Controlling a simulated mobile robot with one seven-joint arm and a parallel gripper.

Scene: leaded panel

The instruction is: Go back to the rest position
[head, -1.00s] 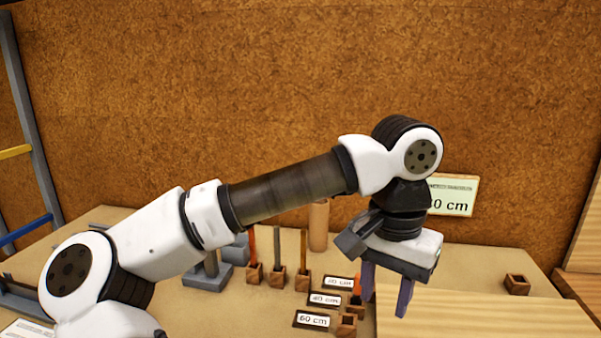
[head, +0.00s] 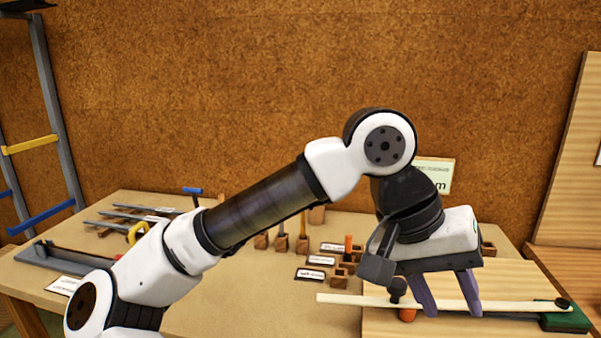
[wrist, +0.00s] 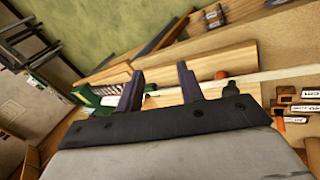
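My gripper (head: 447,303) hangs at the end of the bent arm over the right part of the bench, in front of a long pale strip (head: 350,299). Its two purple-grey fingers point down and stand apart. In the wrist view my gripper (wrist: 160,84) also shows the fingers apart, with nothing held between them. Whether the fingertips clear the strip in height I cannot tell.
The strip lies over a wooden board (head: 385,325), near a green tool (head: 565,318) at right. Small wooden holders (head: 281,243) with labels stand behind the arm. Grey bars and a yellow-handled tool (head: 137,232) lie left. A ladder-like rack (head: 57,110) stands far left.

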